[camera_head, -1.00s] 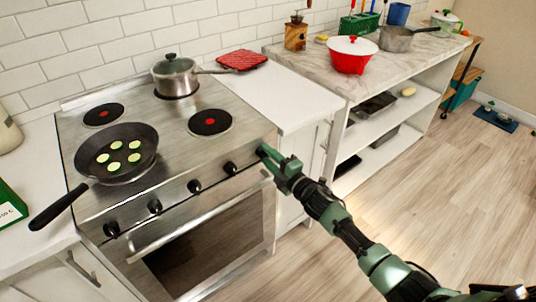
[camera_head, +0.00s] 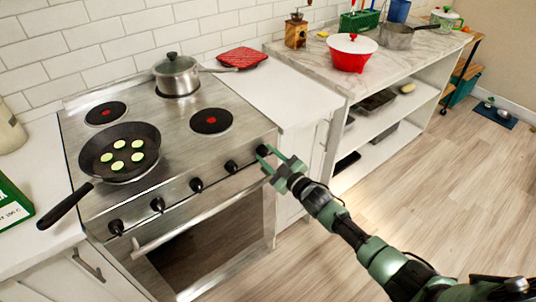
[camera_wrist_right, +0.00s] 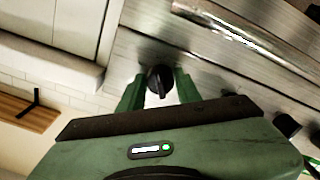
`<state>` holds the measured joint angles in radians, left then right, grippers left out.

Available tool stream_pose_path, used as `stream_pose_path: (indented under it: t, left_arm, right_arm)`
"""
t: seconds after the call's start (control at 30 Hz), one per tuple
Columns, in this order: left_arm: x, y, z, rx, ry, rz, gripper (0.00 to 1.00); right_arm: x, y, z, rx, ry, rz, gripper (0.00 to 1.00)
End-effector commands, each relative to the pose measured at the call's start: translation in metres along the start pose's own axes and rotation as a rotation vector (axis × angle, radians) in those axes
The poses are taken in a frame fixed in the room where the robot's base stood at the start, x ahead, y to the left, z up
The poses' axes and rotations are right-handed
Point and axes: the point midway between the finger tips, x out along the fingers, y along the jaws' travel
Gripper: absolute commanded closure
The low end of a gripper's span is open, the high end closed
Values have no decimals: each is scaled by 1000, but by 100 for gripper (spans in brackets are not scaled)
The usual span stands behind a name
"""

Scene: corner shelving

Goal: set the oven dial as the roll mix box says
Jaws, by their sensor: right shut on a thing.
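My right gripper (camera_head: 268,159) is at the rightmost black dial (camera_head: 262,150) on the front panel of the steel oven (camera_head: 215,235). In the right wrist view its green fingers (camera_wrist_right: 158,88) stand on both sides of that dial (camera_wrist_right: 159,80) and are shut on it. The dial's setting cannot be read. A green and white box (camera_head: 12,207) is at the left edge of the head view, partly cut off. Its print shows a number and a "C", too small to read surely. My left gripper is not in view.
Several other black dials line the panel to the left, above the oven handle (camera_head: 200,210). A pan with green slices (camera_head: 92,138) and a lidded pot (camera_head: 177,78) stand on the cooktop. A red pot (camera_head: 350,60) is on the right counter.

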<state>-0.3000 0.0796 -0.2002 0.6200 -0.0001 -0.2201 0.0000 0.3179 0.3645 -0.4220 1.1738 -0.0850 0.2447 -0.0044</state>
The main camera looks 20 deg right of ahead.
Motion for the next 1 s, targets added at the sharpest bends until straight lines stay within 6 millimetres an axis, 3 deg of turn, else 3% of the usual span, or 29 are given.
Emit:
stream_pose_path:
  t: [0.4, 0.93, 0.97, 1.0]
  left_arm:
    - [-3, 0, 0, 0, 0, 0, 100]
    - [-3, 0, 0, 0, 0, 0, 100]
    - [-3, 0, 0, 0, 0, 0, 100]
    - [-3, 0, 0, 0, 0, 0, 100]
  right_arm:
    - [-1, -1, 2, 172, -3, -1, 100]
    - [-1, -2, 2, 190, -4, -1, 100]
    - [-1, -2, 2, 190, -4, -1, 58]
    - [-1, -1, 2, 190, -3, -1, 47]
